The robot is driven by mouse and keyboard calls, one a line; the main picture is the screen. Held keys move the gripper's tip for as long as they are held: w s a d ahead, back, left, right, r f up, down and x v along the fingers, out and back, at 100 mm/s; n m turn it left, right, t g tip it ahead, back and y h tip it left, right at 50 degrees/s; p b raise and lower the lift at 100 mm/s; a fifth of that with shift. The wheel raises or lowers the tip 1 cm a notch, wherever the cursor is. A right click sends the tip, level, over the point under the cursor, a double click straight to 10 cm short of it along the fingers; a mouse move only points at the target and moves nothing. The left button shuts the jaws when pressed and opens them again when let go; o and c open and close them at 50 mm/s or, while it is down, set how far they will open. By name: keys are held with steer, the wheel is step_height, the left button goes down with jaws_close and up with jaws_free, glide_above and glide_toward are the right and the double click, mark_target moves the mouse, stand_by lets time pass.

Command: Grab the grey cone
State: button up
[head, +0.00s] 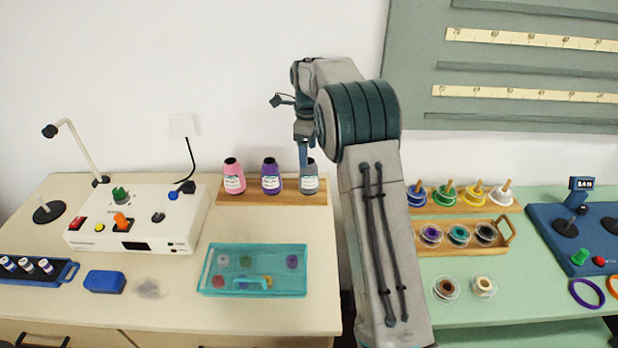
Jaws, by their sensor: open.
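The grey cone (309,183) stands upright at the right end of a wooden stand (250,198) at the back of the left table. It has a pale label and a dark top. A pink cone (234,178) and a purple cone (271,178) stand to its left on the same stand. My gripper (304,164) points down at the upper part of the grey cone and covers part of it. The jaws are open. I cannot tell whether they are around the cone or in front of it.
A teal tray (203,272) with small items lies in front of the stand. A white device (90,232) with knobs is at left. Right of my arm, a green table (535,300) holds wooden racks of spools (459,235). The wall is close behind.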

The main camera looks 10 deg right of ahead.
mark_target(310, 174)
step_height(310, 174, down, 9)
steer(key=shift+d+f+p, duration=0.15)
steer(key=shift+p, duration=0.65)
